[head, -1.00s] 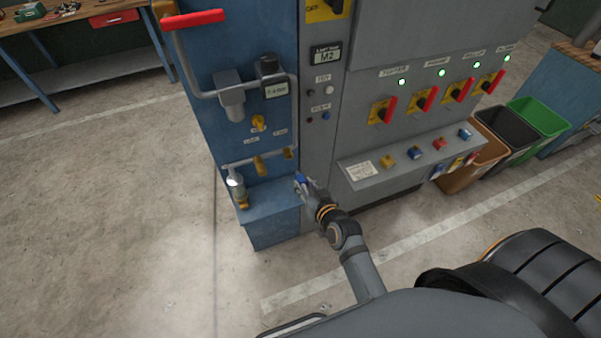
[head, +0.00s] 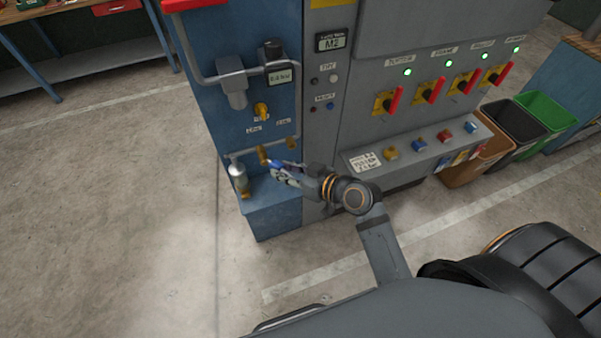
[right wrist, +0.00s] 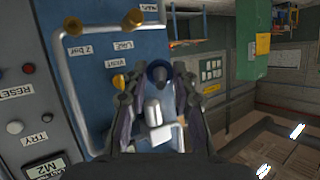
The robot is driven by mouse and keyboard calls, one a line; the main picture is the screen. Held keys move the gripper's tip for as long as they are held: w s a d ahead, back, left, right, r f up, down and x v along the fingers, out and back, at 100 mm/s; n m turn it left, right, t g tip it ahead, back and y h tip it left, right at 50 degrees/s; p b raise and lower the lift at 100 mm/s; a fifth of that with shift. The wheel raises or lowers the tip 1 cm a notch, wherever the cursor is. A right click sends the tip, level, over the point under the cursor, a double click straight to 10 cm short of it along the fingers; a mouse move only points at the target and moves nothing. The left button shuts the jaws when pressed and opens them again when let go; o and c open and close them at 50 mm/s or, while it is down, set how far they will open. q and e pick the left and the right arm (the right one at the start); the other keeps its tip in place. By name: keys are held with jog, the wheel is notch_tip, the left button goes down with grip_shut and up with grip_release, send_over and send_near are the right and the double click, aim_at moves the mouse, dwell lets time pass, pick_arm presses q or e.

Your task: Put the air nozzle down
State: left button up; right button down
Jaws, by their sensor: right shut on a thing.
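My right gripper (head: 278,168) reaches left to the front of the blue cabinet and is shut on the air nozzle (head: 273,163), of which a small blue part shows. In the right wrist view the nozzle's dark blue round end (right wrist: 158,73) sits between the fingers of the gripper (right wrist: 155,85). The rest of the nozzle is hard to make out. The gripper is above the blue ledge (head: 272,215) at the cabinet's foot, just right of a pale bottle-like fitting (head: 238,175). I cannot tell whether the nozzle touches anything. My left gripper is not in view.
Brass valves (head: 263,155) on a grey pipe are close to the gripper. A grey control panel (head: 420,150) with coloured buttons juts out at the right. Bins (head: 510,125) stand farther right. The floor (head: 110,210) at left is clear.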

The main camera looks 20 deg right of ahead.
jog(key=s+a+r+n+g+y, duration=0.1)
jog(key=a+r+n+g+y, duration=0.1)
jog(key=r+n+g, duration=0.3)
jog(key=s+a+r+n+g+y, duration=0.2)
jog(key=a+r+n+g+y, duration=0.1)
jog(key=r+n+g, duration=0.3)
jog(key=shift+s+a+r+n+g+y, duration=0.15)
jog(key=shift+a+r+n+g+y, duration=0.15)
jog(key=shift+r+y, duration=0.2)
jog(key=shift+d+f, duration=0.1)
jog(key=shift+d, duration=0.05)
